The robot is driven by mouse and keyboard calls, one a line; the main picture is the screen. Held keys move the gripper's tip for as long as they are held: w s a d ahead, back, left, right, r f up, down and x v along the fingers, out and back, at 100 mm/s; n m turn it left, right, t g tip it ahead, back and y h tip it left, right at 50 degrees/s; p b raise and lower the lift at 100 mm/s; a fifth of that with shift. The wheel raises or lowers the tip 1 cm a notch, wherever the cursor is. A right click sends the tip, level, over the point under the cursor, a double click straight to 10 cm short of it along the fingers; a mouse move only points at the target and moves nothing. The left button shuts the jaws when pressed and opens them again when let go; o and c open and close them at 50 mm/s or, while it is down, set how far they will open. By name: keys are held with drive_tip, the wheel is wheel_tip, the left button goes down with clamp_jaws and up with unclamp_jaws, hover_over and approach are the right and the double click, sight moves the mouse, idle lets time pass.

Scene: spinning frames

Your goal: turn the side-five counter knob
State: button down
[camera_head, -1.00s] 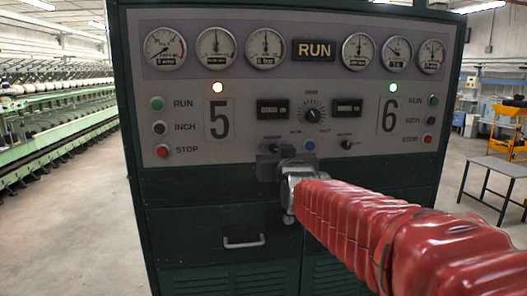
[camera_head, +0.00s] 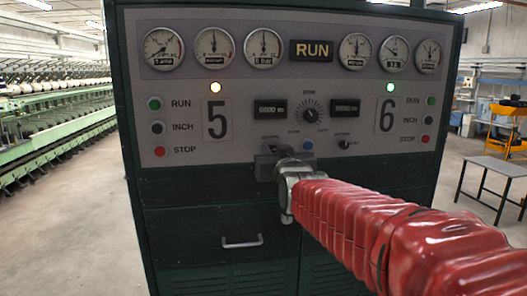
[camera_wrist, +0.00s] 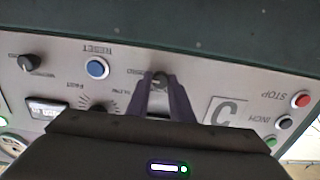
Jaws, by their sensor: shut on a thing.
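The side-five counter knob (camera_wrist: 160,79) is a small dark knob on the grey panel, below the side-five counter (camera_head: 270,109). My gripper (camera_head: 268,158) reaches the panel there and hides the knob in the head view. In the wrist view, which shows the panel upside down, the two fingers of my gripper (camera_wrist: 161,88) are closed on the knob, one on each side. Its pointer direction is too small to tell.
The side-six counter knob (camera_head: 344,144) and the blue reset button (camera_head: 308,145) sit to the right of my gripper; the round speed dial (camera_head: 311,110) is above. A drawer handle (camera_head: 242,241) sticks out below. Open floor lies on both sides of the cabinet.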

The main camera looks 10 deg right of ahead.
drive_tip(key=shift+n, duration=0.4)
drive_tip(key=n, duration=0.8)
drive_tip(key=shift+a+n, duration=0.1)
drive_tip(key=shift+n, duration=0.2)
drive_tip(key=shift+a+f+n, duration=0.1)
drive_tip(key=shift+f+n, duration=0.05)
drive_tip(key=shift+n, duration=2)
drive_tip(key=shift+f+n, duration=0.1)
drive_tip(key=shift+n, duration=2.05)
